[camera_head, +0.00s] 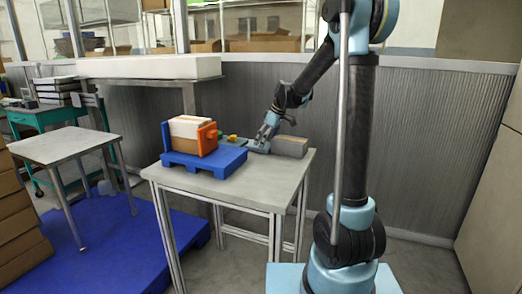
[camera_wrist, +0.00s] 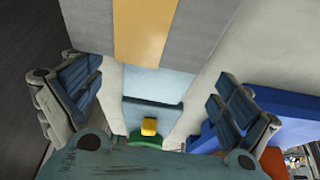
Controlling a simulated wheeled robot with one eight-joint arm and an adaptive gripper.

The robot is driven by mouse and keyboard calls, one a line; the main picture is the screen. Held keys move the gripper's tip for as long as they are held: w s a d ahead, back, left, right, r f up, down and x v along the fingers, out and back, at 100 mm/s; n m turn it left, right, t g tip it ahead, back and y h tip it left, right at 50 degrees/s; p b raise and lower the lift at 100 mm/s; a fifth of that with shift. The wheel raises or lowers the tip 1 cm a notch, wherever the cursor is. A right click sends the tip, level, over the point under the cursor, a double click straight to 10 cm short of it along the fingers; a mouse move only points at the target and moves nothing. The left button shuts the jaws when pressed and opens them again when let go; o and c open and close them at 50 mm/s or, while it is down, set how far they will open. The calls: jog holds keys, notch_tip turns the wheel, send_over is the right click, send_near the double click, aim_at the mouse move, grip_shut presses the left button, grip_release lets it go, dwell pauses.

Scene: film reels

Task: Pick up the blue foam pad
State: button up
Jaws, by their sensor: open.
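A light blue block, which looks like the blue foam pad (camera_wrist: 150,82), lies on the table between my two fingers in the wrist view. In the head view a small light blue patch (camera_head: 257,147) shows under my gripper (camera_head: 265,136), mostly hidden by it. My gripper, also in the wrist view (camera_wrist: 158,92), is open, with one finger on each side of the pad. No clear contact with the pad shows.
A grey box (camera_head: 290,146) with a tan stripe (camera_wrist: 142,30) sits right beside the pad. On its other side are a green item (camera_wrist: 146,139) and a yellow block (camera_wrist: 149,126). A blue pallet (camera_head: 205,164) bearing boxes and an orange part (camera_head: 207,138) stands left on the table (camera_head: 255,186).

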jog(key=shift+x, duration=1)
jog(key=c, duration=1)
jog(key=shift+o, duration=0.2)
